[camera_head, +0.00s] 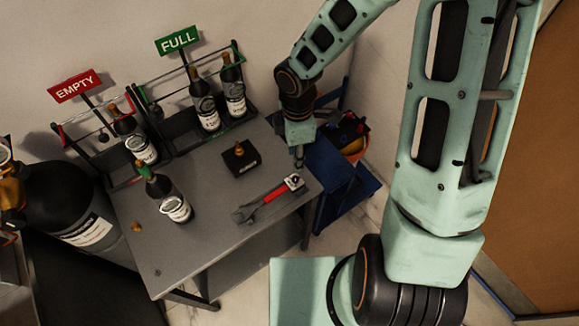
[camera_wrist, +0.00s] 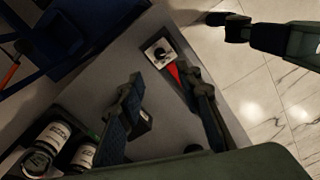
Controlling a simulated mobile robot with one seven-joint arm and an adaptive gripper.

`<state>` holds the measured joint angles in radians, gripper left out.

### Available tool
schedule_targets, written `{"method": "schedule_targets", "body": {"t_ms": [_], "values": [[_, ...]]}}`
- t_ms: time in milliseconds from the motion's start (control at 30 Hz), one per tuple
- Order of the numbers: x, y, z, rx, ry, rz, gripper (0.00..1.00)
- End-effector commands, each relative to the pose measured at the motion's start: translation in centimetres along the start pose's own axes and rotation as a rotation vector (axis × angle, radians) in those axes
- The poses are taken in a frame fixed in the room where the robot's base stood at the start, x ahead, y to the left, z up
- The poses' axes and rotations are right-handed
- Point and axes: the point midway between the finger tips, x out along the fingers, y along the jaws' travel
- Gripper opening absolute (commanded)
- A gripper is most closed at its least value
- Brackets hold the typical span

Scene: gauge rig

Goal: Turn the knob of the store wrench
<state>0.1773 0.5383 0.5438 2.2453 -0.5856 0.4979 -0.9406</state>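The store wrench (camera_head: 265,197) lies on the grey table, its red handle pointing to the right. At the handle's end is a pale square plate with a dark round knob (camera_head: 294,182); the knob also shows in the wrist view (camera_wrist: 159,54). My gripper (camera_head: 299,158) points down just beyond the knob, near the table's right edge. In the wrist view my gripper (camera_wrist: 163,76) is open, with nothing between its fingers. The knob appears past the fingertips and apart from them. The right finger hides part of the wrench in that view.
A bottle (camera_head: 168,195) stands to the left. The EMPTY rack (camera_head: 70,139) and FULL rack (camera_head: 180,128), with bottles, line the back. A blue cart (camera_head: 335,175) is right of the table.

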Motion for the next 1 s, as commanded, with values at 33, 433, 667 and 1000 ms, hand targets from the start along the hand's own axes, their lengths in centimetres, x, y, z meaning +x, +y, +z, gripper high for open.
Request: {"method": "schedule_targets", "body": {"t_ms": [33, 433, 667, 1000], "values": [[0.7, -0.1, 0.0, -0.002, 0.000, -0.003, 0.32], [8.0, -0.1, 0.0, -0.004, -0.001, -0.003, 0.32], [10.1, 0.0, 0.0, -0.004, -0.001, 0.001, 0.32], [10.2, 0.1, 0.1, -0.002, -0.001, 0.002, 0.30]]}}
